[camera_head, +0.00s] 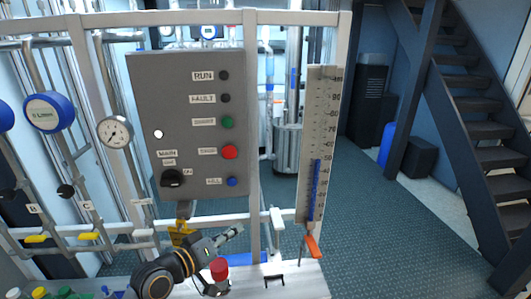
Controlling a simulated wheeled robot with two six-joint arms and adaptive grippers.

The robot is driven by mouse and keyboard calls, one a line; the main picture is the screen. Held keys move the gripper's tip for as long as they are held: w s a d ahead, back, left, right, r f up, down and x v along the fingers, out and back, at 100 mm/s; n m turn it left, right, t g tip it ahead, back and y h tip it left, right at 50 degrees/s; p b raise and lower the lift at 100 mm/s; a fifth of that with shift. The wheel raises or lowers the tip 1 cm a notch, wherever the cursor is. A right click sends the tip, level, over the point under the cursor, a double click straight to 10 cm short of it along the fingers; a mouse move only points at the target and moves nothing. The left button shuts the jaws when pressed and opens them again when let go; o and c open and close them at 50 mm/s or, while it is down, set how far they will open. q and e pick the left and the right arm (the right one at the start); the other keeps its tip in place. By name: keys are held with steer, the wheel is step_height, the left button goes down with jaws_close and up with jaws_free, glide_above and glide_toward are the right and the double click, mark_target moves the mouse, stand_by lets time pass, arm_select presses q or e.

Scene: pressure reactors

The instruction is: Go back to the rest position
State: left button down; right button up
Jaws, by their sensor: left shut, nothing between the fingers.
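My left arm comes in at the bottom, left of centre. Its gripper (233,234) points up and to the right, below the grey control panel (200,125). The gripper is shut and empty, and it looks apart from the panel. My right gripper is not in view.
A red-capped item (218,268) is by my left arm, partly hidden. The panel carries a black knob (172,178), a red button (230,152) and several others. A level gauge (318,145) and an orange handle (313,246) stand right. Green floor (385,235) is clear before dark stairs (478,130).

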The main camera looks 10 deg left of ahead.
arm_select(q)
steer(key=s+a+f+m+g+y, duration=0.25)
steer(key=s+f+g+y, duration=0.25)
steer(key=s+f, duration=0.75)
steer(key=s+a+f+g+y, duration=0.45)
steer(key=s+a+f, duration=0.2)
steer(key=s, duration=0.35)
step_height(320, 180, down, 28)
steer(key=s+a+g, duration=0.2)
steer(key=s, duration=0.1)
steer(key=s+a+f+g, duration=0.1)
steer(key=s+f, duration=1.4)
steer(key=s, duration=0.2)
steer(key=shift+s+f+h, duration=0.25)
steer(key=shift+s+h, duration=0.1)
